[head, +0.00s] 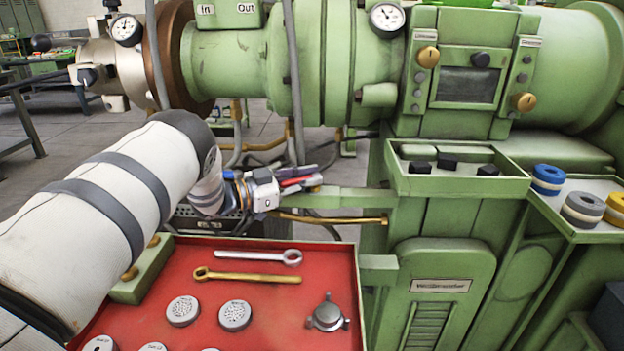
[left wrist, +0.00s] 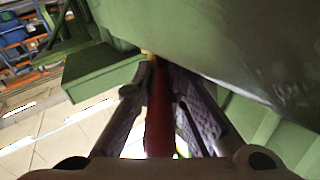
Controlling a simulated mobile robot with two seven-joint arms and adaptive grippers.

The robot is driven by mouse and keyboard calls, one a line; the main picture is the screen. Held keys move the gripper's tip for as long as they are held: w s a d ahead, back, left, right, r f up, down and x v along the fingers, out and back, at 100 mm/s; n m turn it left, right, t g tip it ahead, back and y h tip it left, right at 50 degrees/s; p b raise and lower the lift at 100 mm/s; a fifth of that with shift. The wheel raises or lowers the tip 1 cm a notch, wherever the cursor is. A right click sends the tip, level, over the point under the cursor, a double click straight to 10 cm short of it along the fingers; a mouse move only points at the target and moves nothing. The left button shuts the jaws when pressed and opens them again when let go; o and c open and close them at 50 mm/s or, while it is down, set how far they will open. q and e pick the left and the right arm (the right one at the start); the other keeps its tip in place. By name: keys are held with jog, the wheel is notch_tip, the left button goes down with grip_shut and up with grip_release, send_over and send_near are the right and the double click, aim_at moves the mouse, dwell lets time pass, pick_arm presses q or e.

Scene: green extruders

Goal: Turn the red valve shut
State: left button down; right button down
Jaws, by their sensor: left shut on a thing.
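The red valve's handle (left wrist: 160,115) is a long narrow red bar between my left gripper's fingers in the left wrist view. In the head view only a small red strip of it (head: 296,181) shows among the fingers. My left gripper (head: 305,182) is shut on it, in front of the green machine and below its barrel. It also shows in the left wrist view (left wrist: 163,75), with a finger on each side of the bar. The valve's body is hidden, and I cannot tell how far it is turned. My right gripper is not in view.
Below my left arm is a red tray (head: 260,255) with two wrenches, several grey discs and a three-lobed knob (head: 327,315). A brass pipe (head: 345,219) runs just below the gripper. To the right, a green tray (head: 455,186) holds black blocks; coloured rings (head: 583,208) stand beyond.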

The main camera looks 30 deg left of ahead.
pick_arm(q)
jog(key=shift+r, duration=0.2)
jog(key=c, duration=1.6)
grip_release()
jog(key=shift+f, duration=0.1)
jog(key=shift+a, duration=0.1)
jog(key=v, duration=1.2)
